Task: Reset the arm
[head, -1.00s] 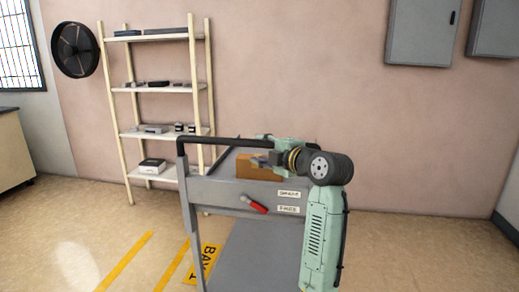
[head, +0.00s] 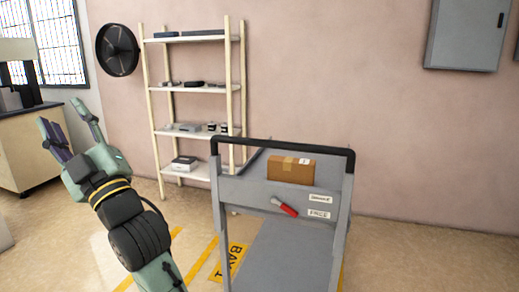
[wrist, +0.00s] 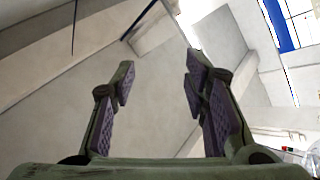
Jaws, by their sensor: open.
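My gripper (head: 75,128) is raised at the left of the head view, its fingers spread and pointing up. It is open and empty, left of the cart and well apart from it. In the wrist view my gripper (wrist: 158,85) shows both purple-padded fingers wide apart with nothing between them. Behind them are pale wall or ceiling surfaces and a bright window area at the right.
A grey cart (head: 272,195) stands right of my arm, with a cardboard box (head: 291,169) on its top and a red-handled tool (head: 285,207) at its front panel. Floor between counter and cart is open.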

